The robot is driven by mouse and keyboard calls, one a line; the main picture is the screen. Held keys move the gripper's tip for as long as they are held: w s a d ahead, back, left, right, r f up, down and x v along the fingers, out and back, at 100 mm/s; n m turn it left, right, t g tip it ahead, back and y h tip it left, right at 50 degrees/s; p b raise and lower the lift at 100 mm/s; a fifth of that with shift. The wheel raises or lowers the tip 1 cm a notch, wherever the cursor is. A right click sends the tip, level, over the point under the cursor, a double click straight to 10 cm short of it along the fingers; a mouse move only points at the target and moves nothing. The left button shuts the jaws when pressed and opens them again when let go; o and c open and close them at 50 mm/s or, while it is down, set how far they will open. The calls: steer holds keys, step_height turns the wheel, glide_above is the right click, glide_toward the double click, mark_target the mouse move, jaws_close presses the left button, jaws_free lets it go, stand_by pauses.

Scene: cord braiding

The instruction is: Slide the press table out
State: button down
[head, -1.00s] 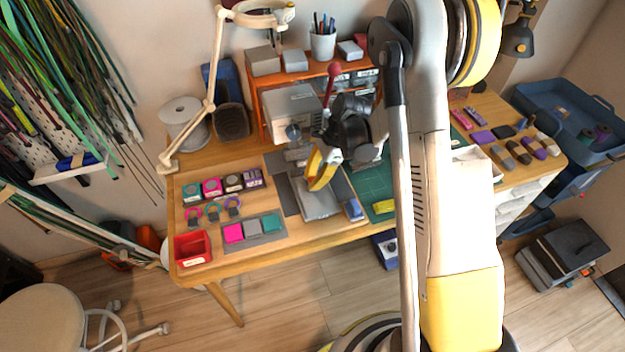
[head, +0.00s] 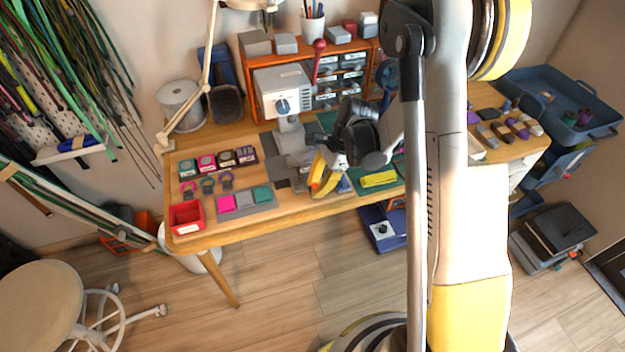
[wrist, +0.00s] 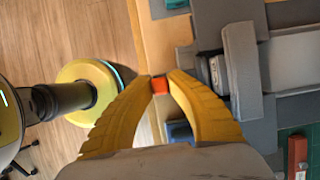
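The grey press (head: 284,92) with a red-knobbed lever stands on the wooden bench in the head view. Its grey lower part (head: 292,140) runs forward towards my gripper (head: 324,188), which hides much of the front. In the wrist view, grey plates and a raised grey crossbar (wrist: 242,70) lie right of my fingers; I cannot tell which part is the press table. The yellow fingertips of my gripper (wrist: 160,78) are close together near the bench's front edge. A small orange piece (wrist: 158,85) shows between them; whether they grip it is unclear.
A green mat (head: 360,172) with a yellow block (head: 379,179) lies right of my gripper. Punches, coloured squares and a red bin (head: 187,217) are on the left. An orange shelf (head: 350,48) stands behind. The floor before the bench is mostly clear.

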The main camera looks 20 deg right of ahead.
steer(key=shift+f, duration=0.15)
steer(key=c, duration=1.3)
jaws_free()
steer(key=v, duration=1.2)
